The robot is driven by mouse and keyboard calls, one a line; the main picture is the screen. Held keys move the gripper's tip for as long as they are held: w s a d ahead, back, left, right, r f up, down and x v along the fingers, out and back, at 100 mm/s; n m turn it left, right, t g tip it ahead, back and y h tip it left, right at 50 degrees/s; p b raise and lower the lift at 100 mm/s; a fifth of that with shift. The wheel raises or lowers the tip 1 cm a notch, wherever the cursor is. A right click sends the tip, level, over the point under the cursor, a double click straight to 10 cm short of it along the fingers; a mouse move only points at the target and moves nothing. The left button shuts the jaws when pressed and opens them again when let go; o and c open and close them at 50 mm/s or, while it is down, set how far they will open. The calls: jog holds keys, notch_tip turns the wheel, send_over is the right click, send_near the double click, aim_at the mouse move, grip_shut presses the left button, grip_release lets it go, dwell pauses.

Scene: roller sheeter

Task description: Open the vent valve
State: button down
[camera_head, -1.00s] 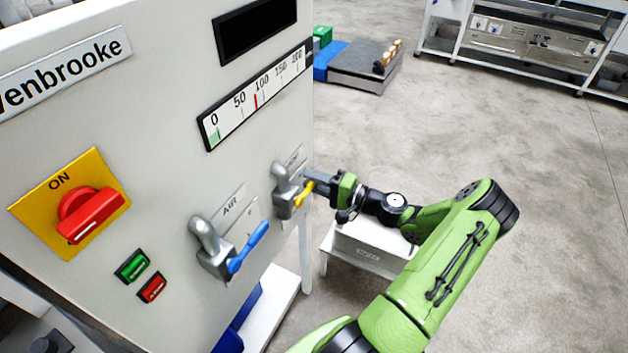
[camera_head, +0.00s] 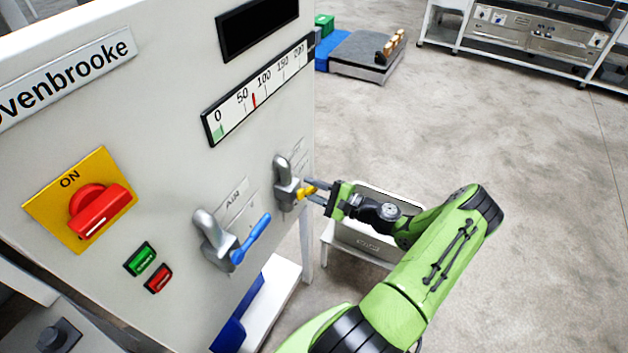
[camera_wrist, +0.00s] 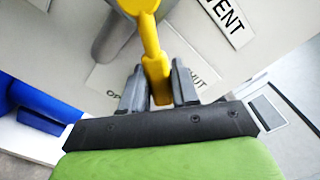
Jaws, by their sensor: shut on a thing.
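The vent valve is a grey pipe fitting (camera_head: 284,178) with a yellow lever (camera_head: 299,194), near the right edge of the white machine panel. In the wrist view the yellow lever (camera_wrist: 151,45) runs down between my two dark fingers, beside the VENT label (camera_wrist: 228,20). My gripper (camera_head: 318,190) reaches in from the right and is shut on the lever's end; it also shows in the wrist view (camera_wrist: 158,88). A plate behind the lever reads SHUT on the right; its left word is partly hidden by a finger.
The AIR valve with a blue lever (camera_head: 250,239) sits to the left on the same panel. A red ON switch (camera_head: 97,211), green and red buttons, and a gauge (camera_head: 257,92) are also there. A low white stand (camera_head: 362,240) is below my gripper. Open floor lies right.

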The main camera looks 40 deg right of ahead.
jog(key=s+a+f+m+p, duration=0.2)
jog(key=a+m, duration=0.3)
jog(key=m, duration=0.5)
jog(key=shift+a+f+m, duration=0.3)
jog(key=shift+a+f, duration=0.05)
jog(key=shift+f, duration=0.2)
jog(key=shift+a, duration=0.1)
jog(key=c, duration=0.9)
grip_release()
jog(key=shift+s, duration=0.1)
jog(key=shift+c, duration=0.2)
jog(key=v, duration=1.5)
jog(key=shift+s+b, duration=0.35)
